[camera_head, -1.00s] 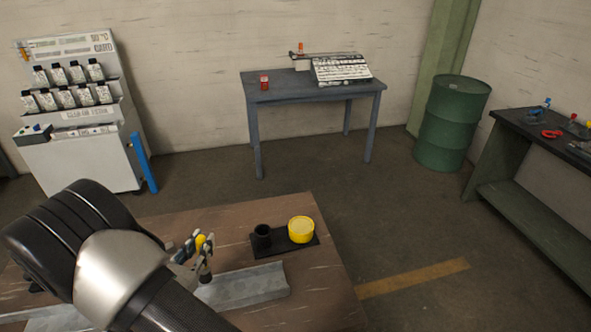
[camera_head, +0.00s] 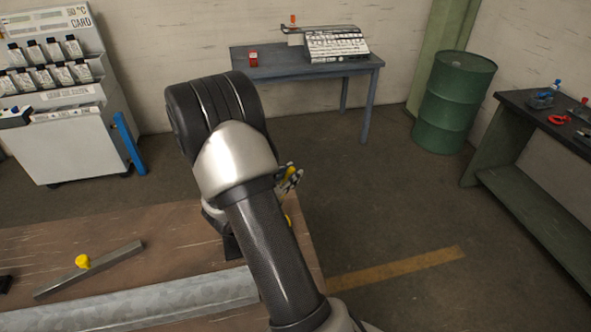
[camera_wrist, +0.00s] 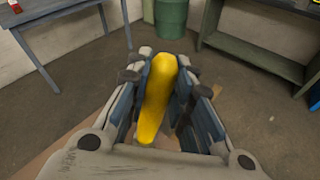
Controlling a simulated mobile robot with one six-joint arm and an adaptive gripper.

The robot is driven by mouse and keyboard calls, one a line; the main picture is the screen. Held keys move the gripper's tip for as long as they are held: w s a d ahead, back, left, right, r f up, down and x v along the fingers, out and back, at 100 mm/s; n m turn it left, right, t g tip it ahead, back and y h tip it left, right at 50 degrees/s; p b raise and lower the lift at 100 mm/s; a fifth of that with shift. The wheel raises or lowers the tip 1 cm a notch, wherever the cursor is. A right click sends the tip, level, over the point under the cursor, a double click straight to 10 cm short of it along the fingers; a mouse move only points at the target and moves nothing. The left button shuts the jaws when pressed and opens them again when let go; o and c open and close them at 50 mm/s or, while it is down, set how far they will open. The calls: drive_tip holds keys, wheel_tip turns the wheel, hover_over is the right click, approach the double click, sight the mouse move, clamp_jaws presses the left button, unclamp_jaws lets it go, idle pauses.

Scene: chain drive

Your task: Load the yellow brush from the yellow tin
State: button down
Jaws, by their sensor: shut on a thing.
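My gripper (camera_head: 289,179) is shut on the yellow brush (camera_head: 291,174), at the right edge of the brown table. The wrist view shows the brush's yellow handle (camera_wrist: 157,98) upright between the two fingers of my gripper (camera_wrist: 166,75). The bristles are hidden, so I cannot tell whether they carry anything or touch the tin. The yellow tin (camera_head: 287,220) is nearly all behind my arm; only a sliver of yellow shows below the gripper. I cannot tell the gap between brush and tin.
The black tray (camera_head: 232,249) shows in part behind my arm. A grey bar (camera_head: 112,262) with a yellow knob (camera_head: 83,261) and a galvanised channel (camera_head: 150,308) lie on the brown table (camera_head: 170,228). A green drum (camera_head: 452,103) and a workbench (camera_head: 525,170) stand at the right.

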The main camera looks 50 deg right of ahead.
drive_tip(key=shift+a+f+b, duration=0.2)
drive_tip(key=shift+f+b, duration=0.15)
drive_tip(key=shift+f, duration=0.3)
drive_tip(key=shift+f+b, duration=1.25)
drive_tip(key=shift+f, duration=1)
drive_tip(key=shift+f+b, duration=0.6)
drive_tip(key=shift+b, duration=0.1)
idle(0.3)
drive_tip(key=shift+r+p, duration=2.15)
drive_tip(key=shift+r, duration=1.45)
